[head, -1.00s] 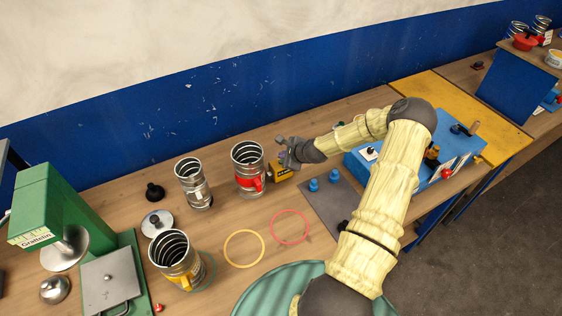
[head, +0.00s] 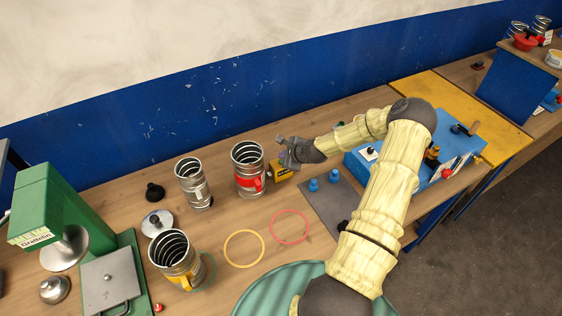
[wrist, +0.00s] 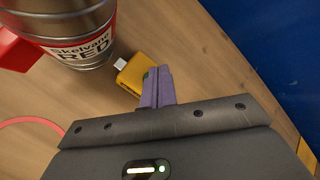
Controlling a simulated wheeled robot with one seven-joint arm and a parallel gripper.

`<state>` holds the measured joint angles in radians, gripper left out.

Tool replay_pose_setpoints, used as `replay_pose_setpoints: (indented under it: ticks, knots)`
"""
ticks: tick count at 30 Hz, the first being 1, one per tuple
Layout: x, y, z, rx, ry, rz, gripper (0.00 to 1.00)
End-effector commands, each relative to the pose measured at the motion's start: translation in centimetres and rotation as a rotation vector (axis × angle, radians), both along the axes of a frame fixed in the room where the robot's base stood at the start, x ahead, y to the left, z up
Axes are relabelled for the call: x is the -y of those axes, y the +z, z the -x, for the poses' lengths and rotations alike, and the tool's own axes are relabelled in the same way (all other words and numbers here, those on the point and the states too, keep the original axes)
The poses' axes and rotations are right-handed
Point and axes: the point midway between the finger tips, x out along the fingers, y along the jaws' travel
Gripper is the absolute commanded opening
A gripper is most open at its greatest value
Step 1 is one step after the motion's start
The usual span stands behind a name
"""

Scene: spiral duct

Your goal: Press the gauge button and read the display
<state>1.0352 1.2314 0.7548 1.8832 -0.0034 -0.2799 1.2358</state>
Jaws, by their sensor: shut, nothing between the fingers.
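The yellow gauge (head: 281,173) lies on the wooden bench just right of the red-banded metal duct (head: 248,170). In the head view my gripper (head: 283,150) is just above and behind the gauge. I cannot tell whether the fingers touch it. No display reading is legible, and part of the gauge is hidden.
A plain duct (head: 194,183) and a yellow-banded duct (head: 176,259) stand to the left. Two blue knobs (head: 324,180) stand right of the gauge. Yellow (head: 244,248) and red (head: 290,227) rings lie in front. The blue wall runs behind the bench.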

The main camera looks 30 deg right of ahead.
Motion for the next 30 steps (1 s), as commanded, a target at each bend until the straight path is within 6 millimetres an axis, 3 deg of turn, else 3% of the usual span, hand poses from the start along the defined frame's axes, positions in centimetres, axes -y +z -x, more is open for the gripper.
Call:
replay_pose_setpoints:
  ticks: [30]
  knots:
    - [0.01, -1.22, 0.02, 0.0, -0.001, -0.001, 0.0]
